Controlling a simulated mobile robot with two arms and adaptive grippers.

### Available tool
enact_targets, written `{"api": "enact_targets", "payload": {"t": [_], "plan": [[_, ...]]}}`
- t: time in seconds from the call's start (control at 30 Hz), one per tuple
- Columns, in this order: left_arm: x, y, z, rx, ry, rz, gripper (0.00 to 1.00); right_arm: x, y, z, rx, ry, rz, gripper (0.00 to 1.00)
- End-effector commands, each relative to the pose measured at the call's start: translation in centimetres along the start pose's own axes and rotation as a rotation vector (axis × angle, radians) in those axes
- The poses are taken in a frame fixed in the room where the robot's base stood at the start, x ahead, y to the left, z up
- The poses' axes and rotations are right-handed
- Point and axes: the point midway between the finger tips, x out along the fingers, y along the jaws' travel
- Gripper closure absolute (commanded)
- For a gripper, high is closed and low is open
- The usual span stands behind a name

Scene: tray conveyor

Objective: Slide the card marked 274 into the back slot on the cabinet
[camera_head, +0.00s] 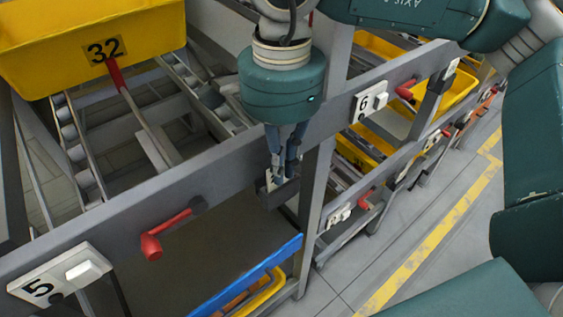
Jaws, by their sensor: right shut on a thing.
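My right gripper (281,168) points down in the middle of the view, in front of the grey rail. It is shut on a small pale card (270,181), mostly hidden by the fingers; its number cannot be read. A small dark block (281,195), which looks like a slot holder, is right at the fingertips. I cannot tell whether the card is inside it or only against it. I cannot make out which slot is the back one. My left gripper is not in view.
The grey rail (145,198) carries plates marked 5 (38,290) and 6 (363,105) and a red lever (168,232). A yellow tray marked 32 (60,45) stands at upper left. Yellow trays fill the racks behind. Open floor (350,265) lies at lower right.

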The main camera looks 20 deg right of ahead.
Motion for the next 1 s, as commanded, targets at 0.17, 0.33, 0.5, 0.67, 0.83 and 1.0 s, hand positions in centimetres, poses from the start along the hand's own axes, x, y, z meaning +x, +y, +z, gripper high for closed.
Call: {"api": "enact_targets", "payload": {"t": [0.17, 0.33, 0.5, 0.67, 0.83, 1.0], "plan": [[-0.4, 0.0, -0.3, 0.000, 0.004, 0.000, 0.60, -0.7, 0.0, 0.0, 0.000, -0.001, -0.001, 1.00], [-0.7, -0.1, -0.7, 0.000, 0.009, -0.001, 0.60, -1.2, 0.0, 0.0, 0.000, -0.001, -0.001, 1.00], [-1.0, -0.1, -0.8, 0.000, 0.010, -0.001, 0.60, -1.7, 0.0, 0.0, 0.000, 0.000, 0.000, 1.00], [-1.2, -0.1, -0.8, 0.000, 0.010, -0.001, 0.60, -2.1, 0.0, 0.0, 0.000, 0.000, 0.000, 1.00], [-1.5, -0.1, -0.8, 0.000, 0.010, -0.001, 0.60, -2.6, 0.0, 0.0, 0.000, 0.000, 0.000, 1.00], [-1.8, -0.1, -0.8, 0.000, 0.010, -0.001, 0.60, -3.2, 0.0, 0.0, 0.000, -0.001, -0.001, 1.00]]}}
